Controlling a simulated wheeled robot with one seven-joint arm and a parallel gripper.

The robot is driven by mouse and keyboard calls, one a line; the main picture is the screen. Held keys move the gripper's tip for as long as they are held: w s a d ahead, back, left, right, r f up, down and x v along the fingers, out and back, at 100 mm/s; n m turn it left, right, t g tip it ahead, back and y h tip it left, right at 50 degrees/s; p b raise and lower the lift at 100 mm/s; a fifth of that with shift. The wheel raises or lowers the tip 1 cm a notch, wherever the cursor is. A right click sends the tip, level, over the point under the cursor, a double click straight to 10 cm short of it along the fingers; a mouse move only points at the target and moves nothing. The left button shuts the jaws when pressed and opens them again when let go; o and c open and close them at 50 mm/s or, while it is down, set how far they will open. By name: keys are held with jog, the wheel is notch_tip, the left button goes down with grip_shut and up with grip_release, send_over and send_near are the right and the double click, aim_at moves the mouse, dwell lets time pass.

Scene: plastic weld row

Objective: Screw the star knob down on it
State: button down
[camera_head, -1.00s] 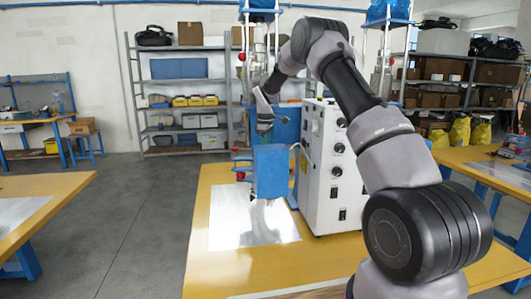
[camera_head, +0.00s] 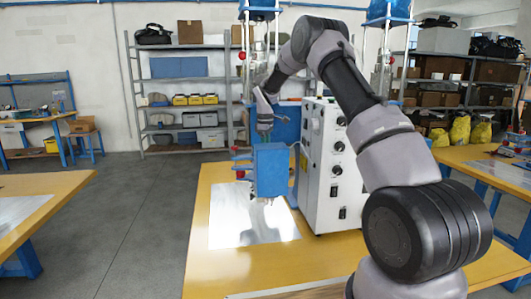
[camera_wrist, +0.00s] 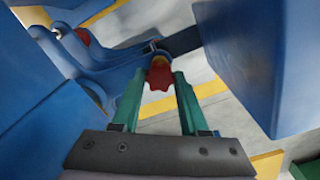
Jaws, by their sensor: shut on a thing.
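A red star knob (camera_wrist: 159,76) with a yellowish upper part is between the green fingertips of my gripper (camera_wrist: 160,80) in the wrist view. My gripper is shut on it. Just beyond the knob, a small metal stud (camera_wrist: 152,47) shows at the end of a blue bracket (camera_wrist: 100,72). I cannot tell how far the knob is seated on the stud. In the head view, my gripper (camera_head: 266,128) is above and behind the blue welder head (camera_head: 270,168), and the held knob cannot be made out.
Another red knob (camera_wrist: 83,37) sits on the blue bracket at left. A large blue block (camera_wrist: 262,60) stands close on the right of my fingers. The white control cabinet (camera_head: 325,170) stands beside the head, and a shiny plate (camera_head: 225,225) lies on the yellow table (camera_head: 205,270).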

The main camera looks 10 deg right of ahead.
jog(key=shift+f, duration=0.15)
jog(key=m, duration=0.4)
jog(key=shift+m, duration=0.4)
jog(key=m, duration=1.4)
jog(key=shift+m, duration=0.4)
jog(key=shift+c, duration=2.3)
grip_release()
